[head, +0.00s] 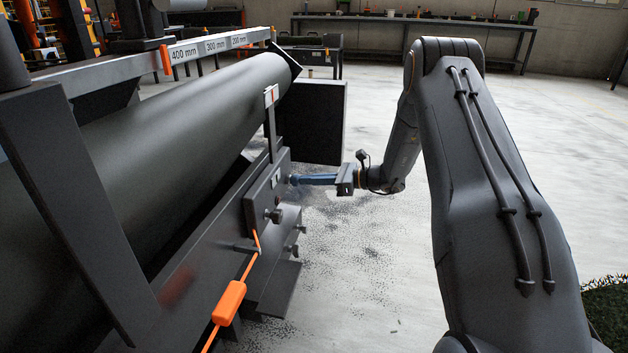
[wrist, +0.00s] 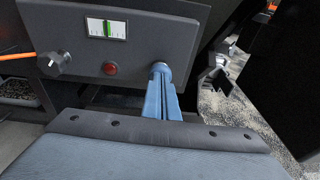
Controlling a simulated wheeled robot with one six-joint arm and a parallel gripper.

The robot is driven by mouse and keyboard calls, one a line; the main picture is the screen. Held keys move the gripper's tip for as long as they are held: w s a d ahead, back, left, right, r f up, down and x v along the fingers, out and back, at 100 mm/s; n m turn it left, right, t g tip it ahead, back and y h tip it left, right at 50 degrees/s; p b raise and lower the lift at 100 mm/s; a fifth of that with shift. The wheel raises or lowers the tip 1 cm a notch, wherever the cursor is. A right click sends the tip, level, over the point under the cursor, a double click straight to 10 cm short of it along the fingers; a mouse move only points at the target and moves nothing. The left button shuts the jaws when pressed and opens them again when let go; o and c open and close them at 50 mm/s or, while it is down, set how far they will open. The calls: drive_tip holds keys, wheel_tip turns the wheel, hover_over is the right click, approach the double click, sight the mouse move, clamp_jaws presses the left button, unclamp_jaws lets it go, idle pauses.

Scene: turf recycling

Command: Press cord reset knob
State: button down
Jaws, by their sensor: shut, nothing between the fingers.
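My gripper (head: 293,180) is shut, its blue fingers pointing left at the dark control panel (head: 262,200) on the side of the machine. In the wrist view the fingertips (wrist: 160,70) meet the lower right of the panel (wrist: 150,30), at or just in front of it. They cover whatever lies behind them, so I cannot tell if a knob is there or is pressed. A black knob (wrist: 53,63) sticks out at the panel's left, beside an orange cord (wrist: 16,56). A red round light or button (wrist: 109,69) sits between that knob and the fingertips.
A gauge (wrist: 106,28) with a green mark is above the red button. A large dark roller (head: 190,110) lies along the machine. An orange handle (head: 229,302) hangs on the cord. A black box (head: 312,120) stands behind the panel. Open floor lies to the right.

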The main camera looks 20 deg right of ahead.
drive_tip(key=shift+w+a, duration=0.1)
drive_tip(key=shift+a, duration=0.1)
drive_tip(key=p+v, duration=0.3)
drive_tip(key=v, duration=1.1)
drive_tip(key=shift+d, duration=0.3)
